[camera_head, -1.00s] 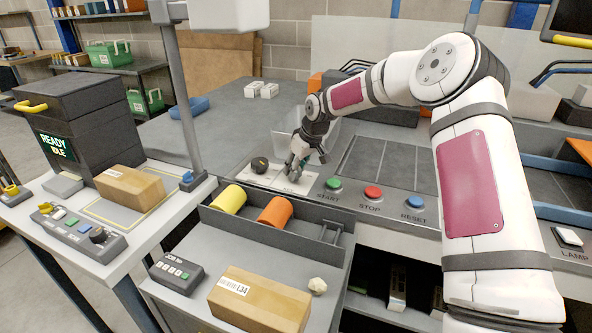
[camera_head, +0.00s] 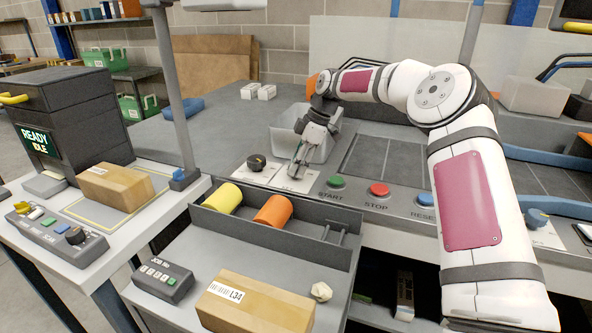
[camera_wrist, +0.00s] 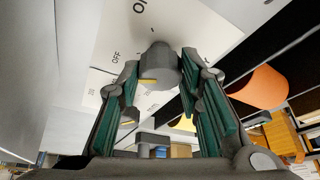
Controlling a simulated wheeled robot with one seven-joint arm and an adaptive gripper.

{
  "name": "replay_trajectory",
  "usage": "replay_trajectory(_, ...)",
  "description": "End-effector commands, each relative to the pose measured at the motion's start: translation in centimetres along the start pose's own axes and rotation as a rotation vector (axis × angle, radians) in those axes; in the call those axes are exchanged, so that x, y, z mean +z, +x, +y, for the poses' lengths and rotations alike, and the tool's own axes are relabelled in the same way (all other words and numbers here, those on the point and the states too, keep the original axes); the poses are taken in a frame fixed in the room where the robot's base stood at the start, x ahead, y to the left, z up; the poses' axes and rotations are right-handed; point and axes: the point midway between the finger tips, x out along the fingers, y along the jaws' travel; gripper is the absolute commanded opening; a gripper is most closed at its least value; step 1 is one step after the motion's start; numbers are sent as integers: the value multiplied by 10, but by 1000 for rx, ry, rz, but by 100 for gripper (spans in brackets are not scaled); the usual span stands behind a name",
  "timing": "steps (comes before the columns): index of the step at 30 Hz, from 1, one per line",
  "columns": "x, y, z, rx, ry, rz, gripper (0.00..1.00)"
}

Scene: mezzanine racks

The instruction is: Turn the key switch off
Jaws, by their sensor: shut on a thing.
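The key switch (camera_wrist: 160,62) is a dark grey round knob with a yellow mark on a pale plate (camera_wrist: 205,25), seen in the wrist view. OFF and another partly cut-off label are printed beside it on the plate. My gripper (camera_head: 297,174) is down at the panel in the head view, just right of a black rotary knob (camera_head: 256,162). In the wrist view its green-padded fingers stand on both sides of the key switch and are shut on it. In the head view the fingers hide the key switch.
Green START (camera_head: 337,182), red STOP (camera_head: 379,190) and blue RESET (camera_head: 428,198) buttons line the panel to the right. A tray with yellow (camera_head: 224,198) and orange (camera_head: 273,210) cylinders lies in front. A grey post (camera_head: 172,90) rises at left.

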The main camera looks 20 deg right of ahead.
Motion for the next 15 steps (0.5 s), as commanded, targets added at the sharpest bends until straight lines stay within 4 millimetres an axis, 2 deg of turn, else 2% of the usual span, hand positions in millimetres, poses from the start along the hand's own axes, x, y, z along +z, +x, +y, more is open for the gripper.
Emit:
replay_trajectory(6,0,2,2,-55,-139,-1,5)
replay_trajectory(15,1,1,2,-101,-246,-2,5)
